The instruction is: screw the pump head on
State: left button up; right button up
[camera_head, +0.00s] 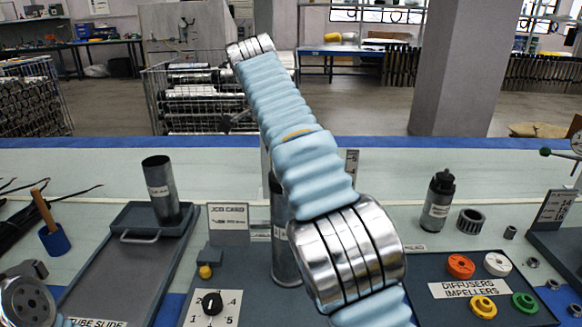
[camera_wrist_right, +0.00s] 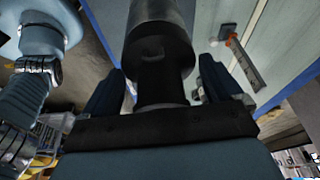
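In the head view my right arm crosses the middle and hides its own gripper. In the right wrist view the fingers of my right gripper (camera_wrist_right: 160,85) stand apart on either side of a dark cylinder (camera_wrist_right: 158,50) with a narrower neck; whether they touch it is unclear. This cylinder may be the pump head. A grey upright pump tube (camera_head: 287,255) stands behind my right arm, its top mostly hidden. My left arm's round metal joint shows at the lower left of the head view; its gripper is out of frame.
A dark labelled bottle-shaped part (camera_head: 438,205) and a black ring (camera_head: 471,221) stand right. The diffusers and impellers tray (camera_head: 440,312) holds coloured rings. A short tube (camera_head: 161,190) stands on the slide tray (camera_head: 112,282). A blue cup (camera_head: 54,240) with a wooden handle is left.

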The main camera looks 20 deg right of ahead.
jog(key=shift+f+n, duration=0.15)
jog(key=shift+n, duration=0.35)
jog(key=n+t+b, duration=0.1)
jog(key=n, duration=0.2)
jog(key=shift+w+n, duration=0.1)
jog(key=shift+n, duration=0.3)
jog(key=n+t, duration=0.1)
jog(key=n, duration=0.1)
jog(key=n+b, duration=0.1)
jog(key=n, duration=0.2)
jog(key=shift+w+t+y, duration=0.1)
jog(key=shift+t+y, duration=0.3)
jog(key=n, duration=0.3)
jog(key=shift+w+n+t+y, duration=0.1)
jog(key=shift+n+t+y, duration=0.2)
jog(key=shift+n+y, duration=0.1)
jog(key=n, duration=0.2)
jog(key=n+y+p, duration=0.1)
jog(key=n, duration=0.1)
jog(key=shift+w+a+r+n+t, duration=0.1)
jog(key=shift+r+n+t, duration=0.1)
jog(key=shift+n+t, duration=0.1)
jog(key=shift+a+f, duration=0.1)
jog(key=c, duration=0.9)
